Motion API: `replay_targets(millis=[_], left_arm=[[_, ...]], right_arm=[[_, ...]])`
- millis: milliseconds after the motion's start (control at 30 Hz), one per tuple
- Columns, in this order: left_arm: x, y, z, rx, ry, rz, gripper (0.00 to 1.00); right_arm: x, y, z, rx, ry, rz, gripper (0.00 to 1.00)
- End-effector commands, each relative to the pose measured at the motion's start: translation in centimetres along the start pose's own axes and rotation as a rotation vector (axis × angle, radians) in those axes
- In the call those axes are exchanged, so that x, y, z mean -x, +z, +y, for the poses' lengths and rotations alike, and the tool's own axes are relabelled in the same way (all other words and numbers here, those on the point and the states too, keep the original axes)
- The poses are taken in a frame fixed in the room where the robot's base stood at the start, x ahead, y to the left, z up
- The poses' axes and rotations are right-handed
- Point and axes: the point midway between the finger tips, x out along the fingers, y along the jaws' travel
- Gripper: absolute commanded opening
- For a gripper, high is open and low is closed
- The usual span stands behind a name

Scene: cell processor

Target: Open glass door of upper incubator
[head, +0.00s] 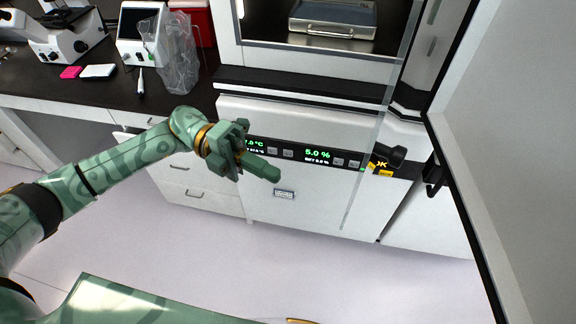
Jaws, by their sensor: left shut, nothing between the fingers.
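The upper incubator (228,40) is at the top of the head view, and its chamber opening is visible. Its glass door (385,115) is a clear pane standing out from the front, its pale free edge slanting down across the lower unit. A dark knob-like latch (390,155) shows beside that edge; I cannot tell which part it belongs to. My left gripper (262,171) is shut and empty, in front of the lower unit's display and left of the glass edge, apart from it. My right gripper is not in view.
The white outer door (500,110) with black gasket stands open on the right. A metal tray (333,22) sits inside the chamber. Floor below is clear.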

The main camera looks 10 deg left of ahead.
Motion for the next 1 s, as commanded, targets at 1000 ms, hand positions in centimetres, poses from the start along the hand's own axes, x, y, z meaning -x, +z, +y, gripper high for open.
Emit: replay_targets(millis=[1000], left_arm=[[-12.2, 0.2, -0.1, 0.002, -0.003, -0.006, 0.0]], right_arm=[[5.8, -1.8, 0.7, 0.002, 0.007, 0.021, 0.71]])
